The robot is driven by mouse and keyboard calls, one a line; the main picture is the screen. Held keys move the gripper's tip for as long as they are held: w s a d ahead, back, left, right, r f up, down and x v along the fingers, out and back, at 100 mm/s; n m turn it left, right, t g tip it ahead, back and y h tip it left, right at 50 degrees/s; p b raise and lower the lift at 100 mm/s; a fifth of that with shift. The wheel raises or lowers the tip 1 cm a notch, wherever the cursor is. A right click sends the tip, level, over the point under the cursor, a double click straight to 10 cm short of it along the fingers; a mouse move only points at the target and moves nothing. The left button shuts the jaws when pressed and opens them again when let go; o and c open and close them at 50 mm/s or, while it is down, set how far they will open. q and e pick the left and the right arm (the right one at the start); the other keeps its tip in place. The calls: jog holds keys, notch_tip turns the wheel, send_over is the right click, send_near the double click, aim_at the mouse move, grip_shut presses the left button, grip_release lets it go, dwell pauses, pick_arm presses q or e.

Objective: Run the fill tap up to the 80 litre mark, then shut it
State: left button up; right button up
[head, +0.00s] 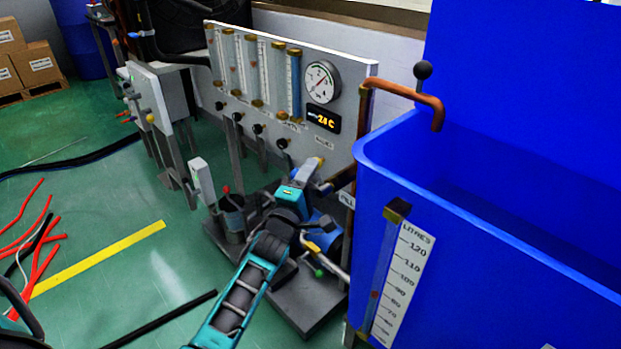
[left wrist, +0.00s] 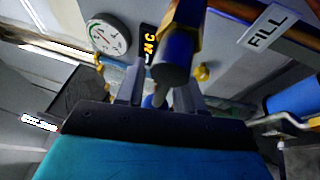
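The blue tank (head: 375,165) stands at right, with a white LITRES scale (head: 404,283) and a sight tube (head: 381,270) on its front. A small reddish mark shows low on the tube; I cannot read the water level. A copper spout (head: 438,108) bends over the tank rim. A FILL label (head: 346,200) is beside the tank and shows in the left wrist view (left wrist: 268,27). My left gripper (head: 318,172) is before the panel, left of that label. In the left wrist view its fingers (left wrist: 158,92) are apart, near a dark, brass-collared cylinder (left wrist: 176,62); contact is unclear.
A panel (head: 345,125) carries several flow tubes, a round gauge (head: 322,82) and a lit display (head: 323,119). Below it are a grey base plate (head: 310,300) and blue equipment. Cables and a yellow floor stripe (head: 100,258) lie at left. Open green floor is beyond them.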

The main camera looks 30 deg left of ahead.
pick_arm(q)
jog(key=shift+c, duration=0.3)
grip_shut()
dwell(0.4)
